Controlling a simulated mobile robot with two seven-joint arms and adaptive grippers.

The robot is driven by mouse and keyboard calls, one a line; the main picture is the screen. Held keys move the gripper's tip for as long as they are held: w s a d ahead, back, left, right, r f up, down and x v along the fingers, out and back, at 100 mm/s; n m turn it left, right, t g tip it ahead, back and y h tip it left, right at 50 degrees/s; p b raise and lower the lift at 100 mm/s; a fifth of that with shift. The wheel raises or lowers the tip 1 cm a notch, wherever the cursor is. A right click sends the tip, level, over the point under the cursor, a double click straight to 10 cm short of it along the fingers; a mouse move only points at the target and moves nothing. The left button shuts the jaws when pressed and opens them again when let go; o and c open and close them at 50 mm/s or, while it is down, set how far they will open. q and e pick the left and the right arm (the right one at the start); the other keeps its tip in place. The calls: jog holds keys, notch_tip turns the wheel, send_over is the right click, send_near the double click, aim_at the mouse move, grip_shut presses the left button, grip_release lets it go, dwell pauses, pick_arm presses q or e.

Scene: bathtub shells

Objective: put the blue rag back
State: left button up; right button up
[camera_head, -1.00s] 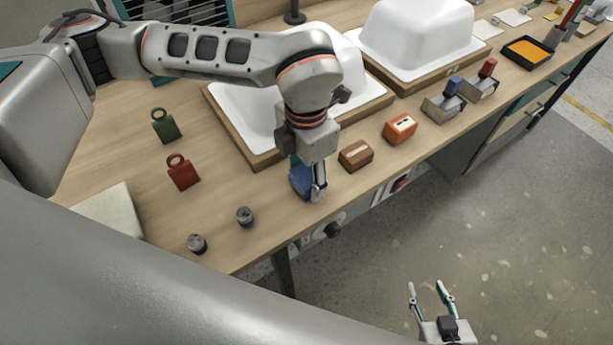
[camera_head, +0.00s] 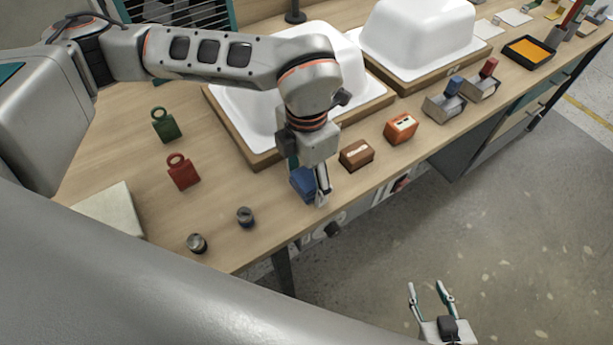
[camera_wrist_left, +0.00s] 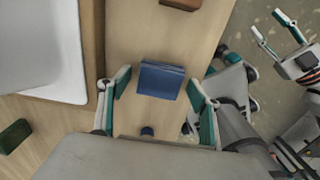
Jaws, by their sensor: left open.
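The blue rag (camera_head: 302,182) is a folded blue block lying on the wooden table near its front edge, partly hidden by my left gripper in the head view. My left gripper (camera_head: 307,190) points down over it. In the left wrist view the blue rag (camera_wrist_left: 161,80) lies ahead of and between the spread fingers of the left gripper (camera_wrist_left: 158,88), with gaps on both sides. My right gripper (camera_head: 432,290) is open and empty, out over the floor at the lower right.
A brown block (camera_head: 356,154) and an orange block (camera_head: 400,128) stand right of the rag. White shells (camera_head: 415,35) sit on wooden boards behind. Small dark cylinders (camera_head: 245,217), a red tag-shaped weight (camera_head: 182,171) and a green one (camera_head: 164,125) stand left, with bare table between.

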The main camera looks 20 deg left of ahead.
aim_at(307, 178)
pick_arm(q)
notch_tip(307, 178, up, 12)
jog(key=shift+p, duration=0.35)
jog(key=shift+f, duration=0.1)
dwell(0.4)
